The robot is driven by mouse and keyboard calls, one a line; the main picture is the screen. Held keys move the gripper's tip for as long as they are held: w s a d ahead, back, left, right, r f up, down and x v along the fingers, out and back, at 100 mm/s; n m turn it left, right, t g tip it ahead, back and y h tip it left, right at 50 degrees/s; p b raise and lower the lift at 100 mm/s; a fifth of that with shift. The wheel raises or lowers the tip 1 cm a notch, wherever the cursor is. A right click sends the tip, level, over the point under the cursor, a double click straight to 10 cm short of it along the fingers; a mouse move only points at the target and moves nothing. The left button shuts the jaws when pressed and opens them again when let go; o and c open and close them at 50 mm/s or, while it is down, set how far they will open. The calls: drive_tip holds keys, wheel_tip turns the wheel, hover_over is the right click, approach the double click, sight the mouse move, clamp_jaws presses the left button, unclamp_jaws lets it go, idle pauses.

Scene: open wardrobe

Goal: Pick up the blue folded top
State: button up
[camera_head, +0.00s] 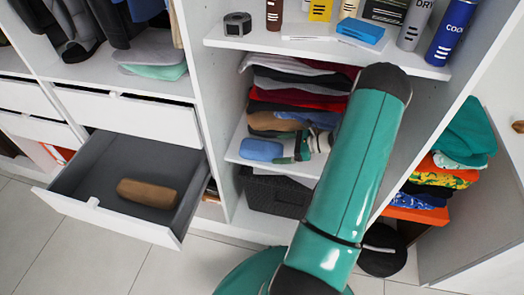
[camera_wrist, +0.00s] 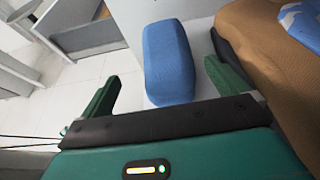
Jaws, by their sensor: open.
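The blue folded top (camera_head: 262,150) lies at the left front of the middle wardrobe shelf, beside a stack of folded clothes. In the wrist view the blue folded top (camera_wrist: 168,60) is a rounded bundle on the white shelf, straight ahead between the fingers. My gripper (camera_wrist: 161,72) is open and empty, one green finger on each side of the bundle's near end. In the head view my gripper (camera_head: 291,152) is just right of the top, and my arm hides part of the shelf.
A clothes stack (camera_head: 295,85) sits right behind the top; brown cloth (camera_wrist: 262,45) is close to the right finger. An open drawer (camera_head: 78,190) holds a brown bundle (camera_head: 147,192). A dark basket (camera_head: 277,193) is below. Bottles (camera_head: 452,32) stand on the upper shelf.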

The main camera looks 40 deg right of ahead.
sight(269, 147)
drive_tip(key=x, duration=0.5)
drive_tip(key=shift+w+d, duration=0.2)
drive_tip(key=shift+w, duration=0.2)
drive_tip(key=c, duration=1.1)
